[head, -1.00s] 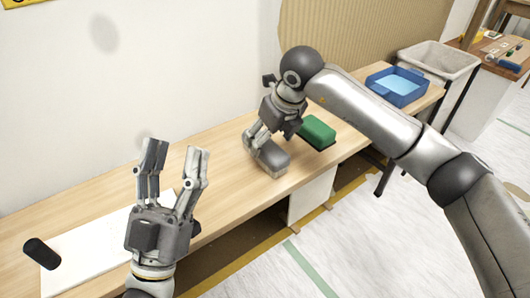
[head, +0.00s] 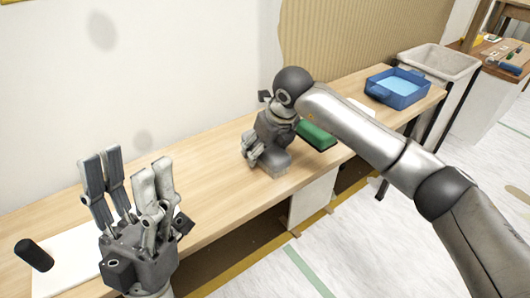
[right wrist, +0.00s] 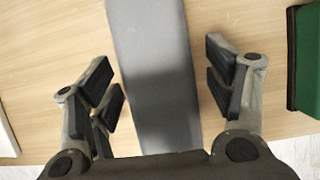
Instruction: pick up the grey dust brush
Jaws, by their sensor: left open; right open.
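The grey dust brush (head: 273,166) lies on the wooden table under my right gripper (head: 252,152), which hides part of it in the head view. In the right wrist view the brush (right wrist: 155,70) runs between the two open fingers of my right gripper (right wrist: 165,95), with a gap on each side. My left gripper (head: 128,180) is raised in front of the table, fingers up, open and empty.
A green block-like brush (head: 317,134) lies right of the grey brush; its edge shows in the right wrist view (right wrist: 306,60). A black cylinder (head: 35,254) and white sheet (head: 68,262) lie at left. A blue tray (head: 398,89) and a grey bin (head: 440,62) stand at far right.

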